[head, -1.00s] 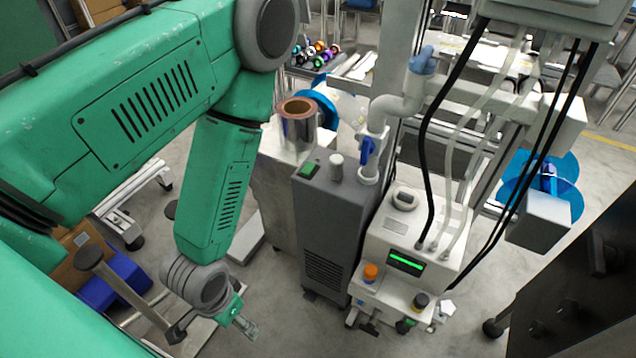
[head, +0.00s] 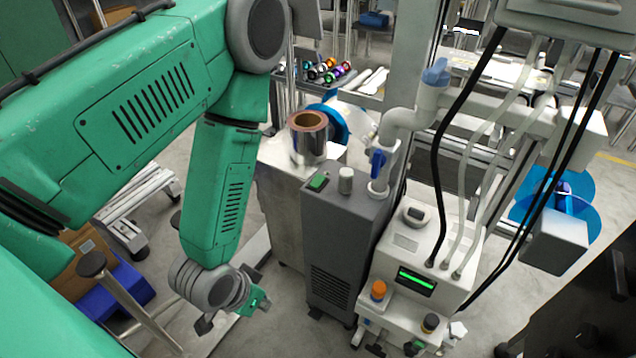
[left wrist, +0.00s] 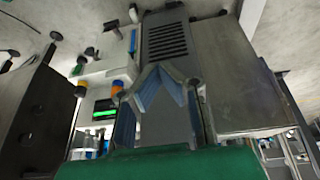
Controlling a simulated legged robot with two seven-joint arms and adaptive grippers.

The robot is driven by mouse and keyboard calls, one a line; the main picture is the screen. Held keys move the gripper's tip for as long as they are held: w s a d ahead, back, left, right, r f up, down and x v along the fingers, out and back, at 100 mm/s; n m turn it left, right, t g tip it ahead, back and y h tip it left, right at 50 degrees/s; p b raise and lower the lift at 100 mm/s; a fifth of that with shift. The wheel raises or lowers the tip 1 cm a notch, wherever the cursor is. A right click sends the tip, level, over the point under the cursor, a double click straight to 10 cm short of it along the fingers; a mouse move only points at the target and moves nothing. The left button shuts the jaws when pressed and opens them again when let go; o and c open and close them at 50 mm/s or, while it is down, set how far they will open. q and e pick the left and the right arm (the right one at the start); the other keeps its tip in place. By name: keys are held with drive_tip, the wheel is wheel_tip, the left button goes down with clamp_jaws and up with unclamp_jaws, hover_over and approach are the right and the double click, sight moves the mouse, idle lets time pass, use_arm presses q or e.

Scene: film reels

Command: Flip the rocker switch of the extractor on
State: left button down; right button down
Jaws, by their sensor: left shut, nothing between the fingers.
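The extractor is most likely the tall dark grey box (head: 345,235) with a slotted vent low on its front. A small green rocker switch (head: 317,182) sits on its top at the left; I cannot tell its position. My left gripper (head: 262,298) is shut and empty, low to the left of the box and apart from it, well below the switch. In the left wrist view the shut fingers (left wrist: 160,85) point toward the box's vented front (left wrist: 167,40). The switch does not show there. My right gripper is not in view.
A grey knob (head: 346,180) stands beside the switch, and a white pipe with a blue valve (head: 378,163) rises behind it. A white machine (head: 420,262) with a green display and hanging cables stands at right. A metal roll (head: 308,138) stands on a cabinet to the left.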

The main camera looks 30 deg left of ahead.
use_arm(q)
drive_tip(key=w+a+r+t+b, duration=0.3)
drive_tip(key=w+r+t+b, duration=0.3)
drive_tip(key=w+r+t, duration=0.6)
drive_tip(key=w+r, duration=0.2)
drive_tip(key=w, duration=0.3)
drive_tip(key=shift+w+a+n+t, duration=0.15)
drive_tip(key=shift+w+n+t, duration=0.15)
drive_tip(key=shift+t, duration=0.1)
drive_tip(key=shift+r, duration=0.1)
drive_tip(key=b, duration=0.2)
hover_over(317, 183)
drive_tip(key=shift+s+f, duration=0.35)
drive_tip(key=shift+f, duration=0.1)
drive_tip(key=f+b, duration=0.1)
drive_tip(key=f, duration=0.1)
drive_tip(key=shift+w+f+b, duration=0.25)
drive_tip(key=shift+f+b, duration=0.05)
drive_tip(key=shift+b, duration=0.05)
drive_tip(key=shift+w+f, duration=0.15)
drive_tip(key=shift+f, duration=0.5)
